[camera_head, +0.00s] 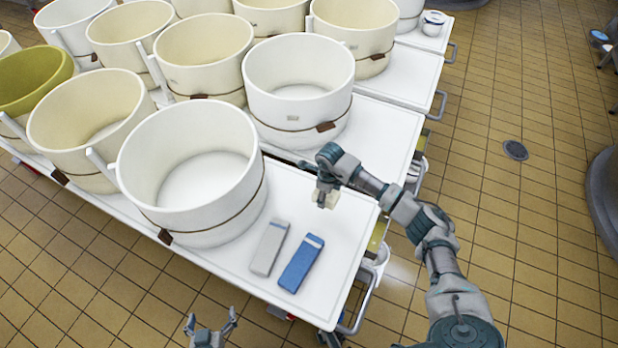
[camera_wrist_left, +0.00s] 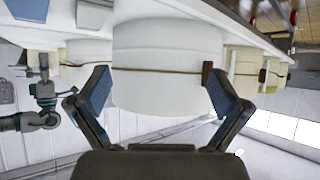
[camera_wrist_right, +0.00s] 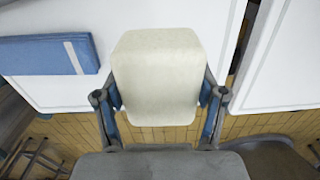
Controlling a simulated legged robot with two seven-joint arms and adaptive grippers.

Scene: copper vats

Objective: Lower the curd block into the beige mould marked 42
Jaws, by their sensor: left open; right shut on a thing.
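A pale cream curd block (camera_head: 326,199) is held in my right gripper (camera_head: 327,188), above the right part of the near white table. In the right wrist view the block (camera_wrist_right: 157,75) sits between both fingers, which press its sides. Large round moulds, white to beige, stand left of and behind it. A white mould (camera_head: 205,222) is nearest, another white one (camera_head: 285,135) is behind it, and a beige one (camera_head: 62,150) is to the left. I cannot read the number 42 on any mould. My left gripper (camera_head: 212,320) is open and empty, off the table's near edge.
A grey box (camera_head: 269,248) and a blue box (camera_head: 301,263) lie on the near table (camera_head: 225,275). A yellow-green mould (camera_head: 28,82) stands at far left. More moulds crowd the back. Tiled floor lies right, with a drain (camera_head: 515,150).

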